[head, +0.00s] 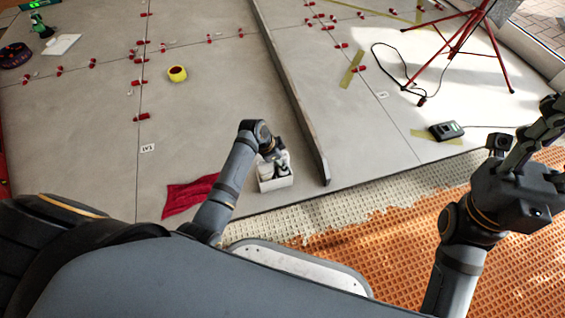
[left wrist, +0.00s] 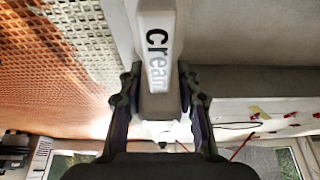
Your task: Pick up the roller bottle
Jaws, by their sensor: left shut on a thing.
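A pale bottle (left wrist: 158,50) with "cream" lettered along it shows in the left wrist view. My left gripper (left wrist: 159,88) has a finger on each side of it and is shut on it. Whether it has a roller tip cannot be seen. In the head view my left gripper (head: 275,158) points down at a small white box (head: 277,183) on the grey tiles, and the arm hides part of what is in it. My right gripper (head: 538,132) is raised at the right edge, away from the box, and its jaw opening is unclear.
A red cloth (head: 188,197) lies left of the box. A long grey bar (head: 290,85) runs along the floor to its right. Orange matting (head: 400,235) lies in front. A yellow tape roll (head: 177,73), a dark device (head: 446,130) and a red tripod (head: 465,35) stand farther off.

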